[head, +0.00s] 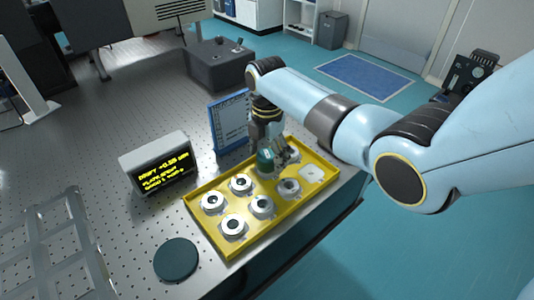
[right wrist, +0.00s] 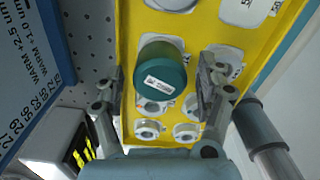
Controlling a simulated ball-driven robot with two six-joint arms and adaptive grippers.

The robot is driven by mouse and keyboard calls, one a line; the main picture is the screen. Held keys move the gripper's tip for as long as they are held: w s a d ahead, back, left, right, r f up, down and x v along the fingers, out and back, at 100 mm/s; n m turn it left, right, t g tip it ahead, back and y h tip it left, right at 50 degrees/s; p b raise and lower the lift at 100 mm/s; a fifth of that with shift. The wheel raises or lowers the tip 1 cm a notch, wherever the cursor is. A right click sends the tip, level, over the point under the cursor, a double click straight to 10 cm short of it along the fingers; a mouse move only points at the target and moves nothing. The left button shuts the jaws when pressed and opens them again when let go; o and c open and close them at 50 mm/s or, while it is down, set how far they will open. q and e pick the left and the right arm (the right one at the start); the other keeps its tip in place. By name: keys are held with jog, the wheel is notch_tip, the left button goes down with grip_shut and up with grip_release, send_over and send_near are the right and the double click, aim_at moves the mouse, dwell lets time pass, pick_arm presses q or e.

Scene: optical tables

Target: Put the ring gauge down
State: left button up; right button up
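A teal round piece with a white label (right wrist: 163,80), which I take for the ring gauge, is between the fingers of my right gripper (right wrist: 160,88). In the right wrist view narrow gaps show between it and both fingers. In the head view the teal piece (head: 265,161) is at the back row of the yellow tray (head: 246,245), under my right gripper (head: 272,155). I cannot tell whether its underside rests fully in its place. Several steel rings (head: 233,226) sit in the tray's other places. My left gripper is not in view.
A small display box (head: 157,165) and a blue-framed board (head: 230,125) stand behind the tray. A dark teal disc (head: 177,259) lies at its left, near a grey rack (head: 50,250). One white tray place (head: 312,174) is empty. The table's edge runs close along the tray's right.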

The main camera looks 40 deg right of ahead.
aim_at(267, 154)
jog(key=shift+r, duration=0.1)
notch_tip(267, 154, up, 12)
jog(key=p, duration=0.1)
dwell(0.4)
